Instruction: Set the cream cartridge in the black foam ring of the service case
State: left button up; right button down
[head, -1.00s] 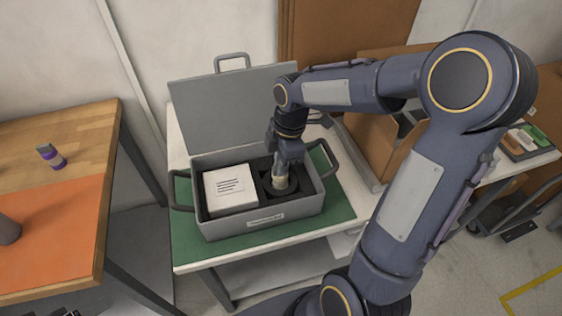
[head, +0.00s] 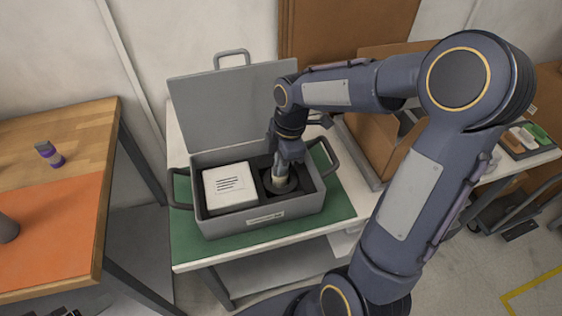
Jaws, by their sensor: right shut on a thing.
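The grey service case (head: 262,218) stands open on a green mat, its lid leaning up at the back. The black foam ring (head: 267,188) is in the case's right compartment. My right gripper (head: 283,166) reaches down into that compartment and is shut on the cream cartridge (head: 281,172). The cartridge is roughly upright, with its lower end at the ring's opening. I cannot tell how deep it sits, as the gripper covers its upper part. My left gripper is not in view.
A white labelled box (head: 230,188) fills the case's left compartment. Case handles (head: 181,190) stick out at the sides. A wooden table (head: 60,205) with a purple-banded bottle (head: 49,153) is at left. A cardboard box (head: 372,150) stands right of the case.

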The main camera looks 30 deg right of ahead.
jog(key=shift+f, duration=0.1)
jog(key=c, duration=1.7)
grip_release()
jog(key=shift+c, duration=0.2)
notch_tip(320, 180, up, 11)
jog(key=d+p, duration=0.1)
jog(key=p, duration=0.8)
jog(key=shift+s+d, duration=0.15)
jog(key=shift+d, duration=0.2)
jog(key=s+a+r+m+t+y, duration=0.1)
jog(key=s+a+r+m+t, duration=0.1)
jog(key=s+m, duration=0.6)
jog(key=s+a+r+m+t+y, duration=0.1)
jog(key=s+a+r+m+t, duration=0.2)
jog(key=s+m, duration=0.5)
jog(key=shift+s+a+r+m, duration=0.2)
jog(key=shift+s+a+m, duration=0.2)
jog(key=shift+m, duration=0.5)
